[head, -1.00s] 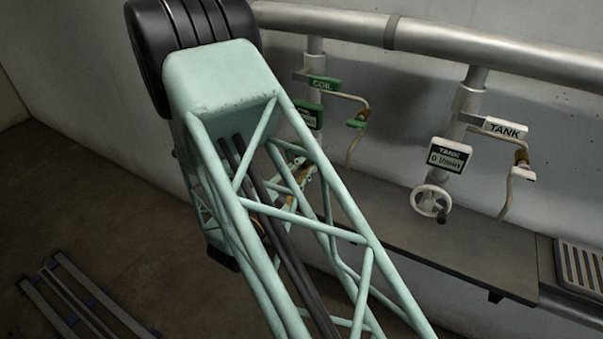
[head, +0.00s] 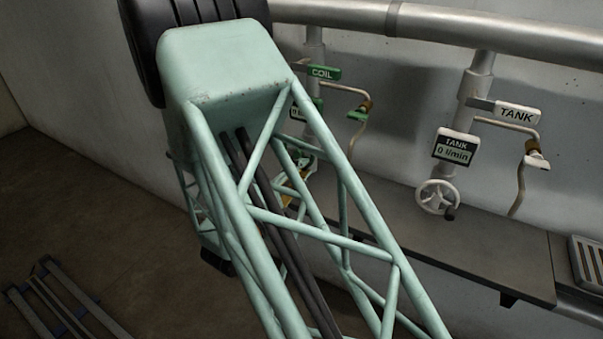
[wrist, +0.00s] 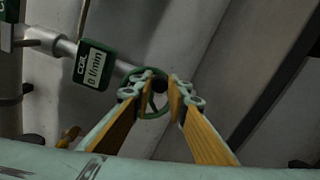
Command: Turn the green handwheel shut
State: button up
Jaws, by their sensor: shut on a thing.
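The green handwheel (wrist: 146,108) shows in the wrist view as a thin green ring, partly hidden behind my fingers. My gripper (wrist: 162,88) is shut on it at a dark knob on the wheel's right side, between the two fingertips. The green COIL meter (wrist: 95,65) beside the wheel, to its upper left, reads 0 l/min. The green COIL tag (head: 323,73) hangs above there.
To the right stand the white TANK meter (head: 454,148), reading 0 l/min, a white handwheel (head: 436,197) with a dark knob, and a TANK tag (head: 517,114). A grey shelf (head: 480,245) runs below. A large pipe (head: 450,25) crosses above. Metal rails (head: 60,305) lie on the floor at left.

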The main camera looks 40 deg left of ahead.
jog(key=shift+f, duration=0.1)
dwell(0.3)
jog(key=o, duration=0.8)
jog(key=shift+o, duration=0.2)
jog(key=shift+s, duration=0.1)
jog(key=s+d, duration=0.1)
jog(key=s, duration=1)
jog(key=shift+s+d, duration=0.2)
jog(key=shift+s, duration=0.2)
jog(key=shift+w+d, duration=0.1)
